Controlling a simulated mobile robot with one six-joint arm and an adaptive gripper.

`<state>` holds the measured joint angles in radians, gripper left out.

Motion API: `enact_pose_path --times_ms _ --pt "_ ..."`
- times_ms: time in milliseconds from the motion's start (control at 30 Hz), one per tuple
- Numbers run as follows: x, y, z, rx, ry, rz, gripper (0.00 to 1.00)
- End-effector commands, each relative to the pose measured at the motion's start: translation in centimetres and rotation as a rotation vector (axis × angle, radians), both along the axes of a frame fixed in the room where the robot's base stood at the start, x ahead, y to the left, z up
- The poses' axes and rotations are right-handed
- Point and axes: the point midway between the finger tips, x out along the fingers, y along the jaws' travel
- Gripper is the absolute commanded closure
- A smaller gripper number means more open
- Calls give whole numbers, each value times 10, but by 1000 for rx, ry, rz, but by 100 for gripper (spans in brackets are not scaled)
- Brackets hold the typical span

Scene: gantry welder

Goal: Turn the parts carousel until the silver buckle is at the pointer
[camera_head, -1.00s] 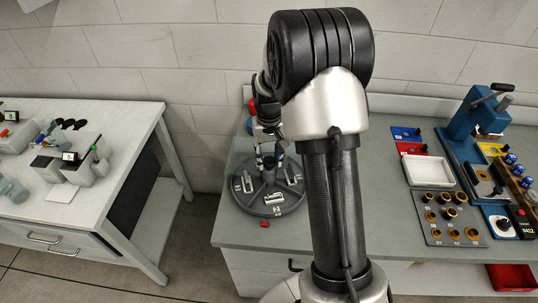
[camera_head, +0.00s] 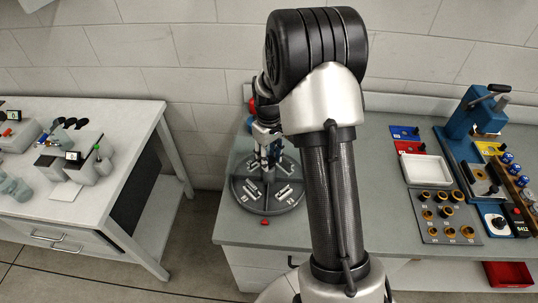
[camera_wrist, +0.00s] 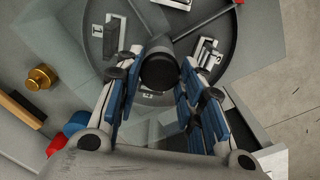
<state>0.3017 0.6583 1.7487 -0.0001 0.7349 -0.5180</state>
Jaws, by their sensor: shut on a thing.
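The parts carousel (camera_head: 268,208) is a dark round plate divided by spokes, on the left end of the grey bench. My gripper (camera_head: 265,158) is over its middle. In the wrist view my gripper (camera_wrist: 158,90) has its fingers on either side of a black round knob (camera_wrist: 158,68) and is shut on it. Silver parts lie in the compartments: a left front one (camera_head: 253,189), a right front one (camera_head: 286,192). I cannot tell which is the buckle. A small red pointer (camera_head: 264,222) lies at the front rim, near a spoke between those two compartments.
To the right on the bench are a white tray (camera_head: 427,171), a plate of brass-coloured rings (camera_head: 443,235) and a blue press (camera_head: 468,125). Red and blue cylinders (camera_wrist: 76,122) are close behind the carousel. A gap separates the left table (camera_head: 130,190).

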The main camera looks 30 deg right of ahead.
Motion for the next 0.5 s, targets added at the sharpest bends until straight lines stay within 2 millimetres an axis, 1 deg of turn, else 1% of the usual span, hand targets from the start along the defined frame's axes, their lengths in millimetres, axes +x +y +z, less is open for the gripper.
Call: enact_pose_path --times_ms 500 --pt "0 0 1 -1 -1 258 100"
